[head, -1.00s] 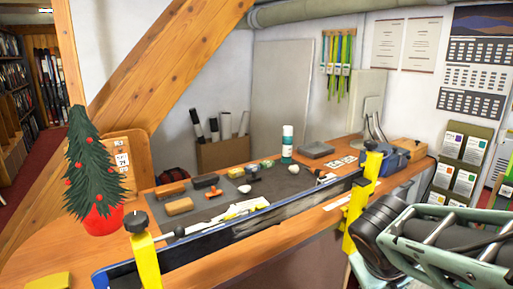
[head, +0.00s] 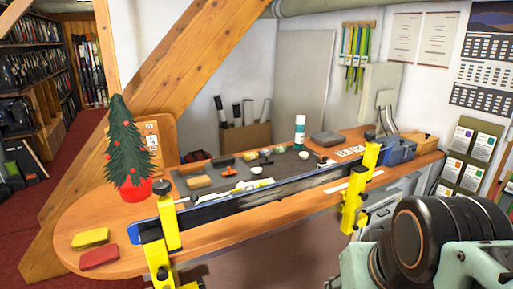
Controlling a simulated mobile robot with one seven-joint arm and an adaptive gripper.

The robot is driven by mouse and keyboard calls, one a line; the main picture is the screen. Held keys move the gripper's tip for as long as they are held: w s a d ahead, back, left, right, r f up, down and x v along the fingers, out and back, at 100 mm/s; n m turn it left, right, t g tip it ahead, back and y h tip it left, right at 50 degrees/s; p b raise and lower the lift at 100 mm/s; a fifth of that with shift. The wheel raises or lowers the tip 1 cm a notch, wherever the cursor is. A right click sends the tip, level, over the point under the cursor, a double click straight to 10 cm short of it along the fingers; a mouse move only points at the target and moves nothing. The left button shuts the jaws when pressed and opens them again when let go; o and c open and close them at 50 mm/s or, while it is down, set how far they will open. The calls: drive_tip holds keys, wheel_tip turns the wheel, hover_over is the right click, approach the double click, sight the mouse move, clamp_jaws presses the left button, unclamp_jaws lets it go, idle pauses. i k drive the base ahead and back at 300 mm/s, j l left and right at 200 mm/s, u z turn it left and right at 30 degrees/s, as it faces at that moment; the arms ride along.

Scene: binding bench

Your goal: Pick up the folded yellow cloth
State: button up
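The folded yellow cloth (head: 90,238) lies flat on the rounded left end of the wooden bench (head: 215,240), near its edge. A folded red cloth (head: 99,257) lies just in front of it, very close. Part of my arm, black and pale green, fills the lower right corner, far to the right of the yellow cloth. The fingers of my gripper do not show, so nothing can be seen in its hold.
A small decorated tree in a red pot (head: 137,190) stands behind the cloths. A long ski (head: 240,203) is held along the front edge by yellow clamps (head: 167,222). Brushes and blocks lie on a dark mat (head: 290,164). Bare wood surrounds the cloths.

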sight(95, 236)
drive_tip(key=u, duration=1.6)
drive_tip(key=z, duration=0.95)
drive_tip(key=i+j+u, duration=0.85)
drive_tip(key=k+l, duration=0.05)
drive_tip(key=l, duration=0.05)
